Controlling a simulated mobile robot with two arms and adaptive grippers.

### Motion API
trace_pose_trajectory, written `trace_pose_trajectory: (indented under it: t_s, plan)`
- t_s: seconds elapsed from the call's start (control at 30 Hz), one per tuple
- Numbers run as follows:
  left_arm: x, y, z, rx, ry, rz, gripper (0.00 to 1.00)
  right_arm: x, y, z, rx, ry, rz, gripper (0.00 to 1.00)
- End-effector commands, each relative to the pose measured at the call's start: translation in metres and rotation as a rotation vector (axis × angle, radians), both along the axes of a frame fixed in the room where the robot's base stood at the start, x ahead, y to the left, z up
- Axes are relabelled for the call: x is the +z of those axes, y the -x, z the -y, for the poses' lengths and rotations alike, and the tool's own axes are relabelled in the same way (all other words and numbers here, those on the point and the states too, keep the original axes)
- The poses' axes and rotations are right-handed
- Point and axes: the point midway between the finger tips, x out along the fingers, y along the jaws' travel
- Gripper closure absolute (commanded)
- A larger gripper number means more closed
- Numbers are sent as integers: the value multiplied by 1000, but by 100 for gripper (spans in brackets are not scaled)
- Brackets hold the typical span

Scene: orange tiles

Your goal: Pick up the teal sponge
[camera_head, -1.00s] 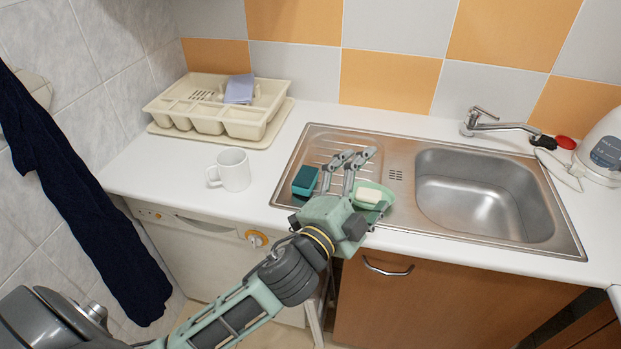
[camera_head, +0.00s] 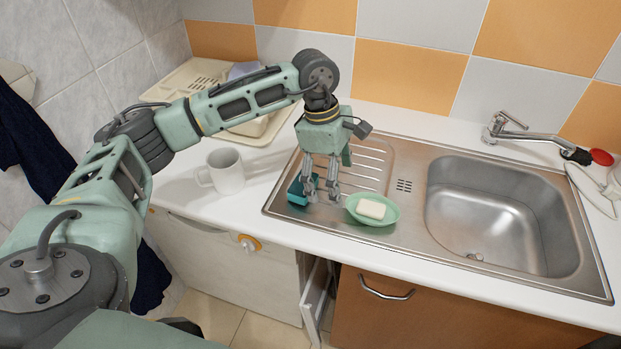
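The teal sponge (camera_head: 296,189) lies on the ribbed drainboard at the left end of the steel sink, partly hidden by a gripper finger. My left gripper (camera_head: 321,192) points down over the drainboard, just right of the sponge. Its two fingers are apart, with the left finger in front of the sponge's right part. I cannot tell whether that finger touches it. Nothing shows between the fingers. My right gripper is not in view.
A green soap dish (camera_head: 386,216) with a pale soap bar (camera_head: 371,209) stands close right of the gripper. A white mug (camera_head: 226,172) is to the left. A cream dish rack (camera_head: 186,80) is partly hidden behind my arm. The sink basin (camera_head: 490,215) is empty.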

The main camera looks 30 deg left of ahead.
Motion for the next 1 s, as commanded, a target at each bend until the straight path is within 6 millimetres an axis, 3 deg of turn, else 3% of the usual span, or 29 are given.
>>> trace_pose_trajectory:
  t_s: [0.03,0.1,0.2,0.57,0.8,1.0]
  plan:
    - [7,-2,-26,9,-77,-6,12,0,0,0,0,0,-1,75]
    - [13,0,-53,21,-155,-23,12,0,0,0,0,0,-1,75]
    - [16,2,-72,29,-213,-37,12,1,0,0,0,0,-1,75]
    - [-19,6,-81,30,-223,-45,12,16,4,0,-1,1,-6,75]
    - [-53,8,-84,30,-219,-42,12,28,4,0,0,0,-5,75]
    - [-60,8,-84,29,-219,-39,12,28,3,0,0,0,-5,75]
